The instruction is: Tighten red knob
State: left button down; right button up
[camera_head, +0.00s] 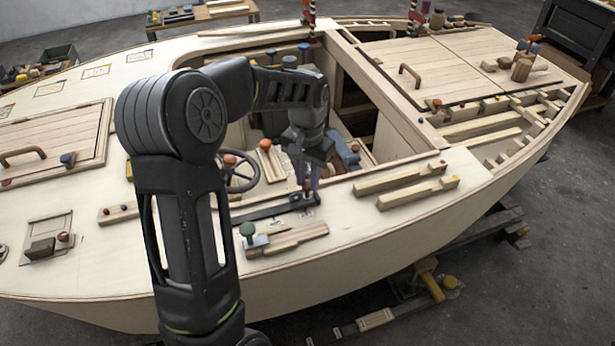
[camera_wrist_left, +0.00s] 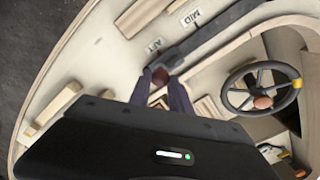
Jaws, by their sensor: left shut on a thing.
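My left gripper (camera_head: 307,180) reaches down over the near side deck of the plywood hull. Its fingertips also show in the left wrist view (camera_wrist_left: 161,88), shut around a small brownish-red knob (camera_wrist_left: 160,75). The knob sits at the end of a dark metal bar (camera_wrist_left: 215,35), by the AFT label (camera_wrist_left: 154,46). A MID label (camera_wrist_left: 191,19) is farther along the bar. In the head view the same bar (camera_head: 268,211) runs along the deck, and the fingers mostly hide the knob. My right gripper is in neither view.
A steering wheel (camera_wrist_left: 262,90) stands beside the bar. Wooden strips (camera_head: 418,193) lie right of my left gripper. The open cockpit lies behind it, and bare deck (camera_head: 340,235) lies in front.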

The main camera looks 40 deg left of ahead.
pick_arm(q)
jog(key=m, duration=0.4)
jog(key=shift+r+m, duration=0.1)
jog(key=shift+m, duration=0.2)
jog(key=m+p, duration=0.1)
jog(key=m, duration=0.3)
jog(key=shift+m, duration=0.3)
jog(key=m, duration=0.4)
jog(key=shift+m+p, duration=0.3)
jog(key=shift+p, duration=0.05)
jog(key=shift+r+m+p, duration=0.1)
jog(key=shift+m+p, duration=0.3)
jog(key=shift+m, duration=1.8)
jog(key=shift+w, duration=0.1)
jog(key=c, duration=1.6)
grip_release()
jog(key=o, duration=0.4)
jog(key=shift+d, duration=0.1)
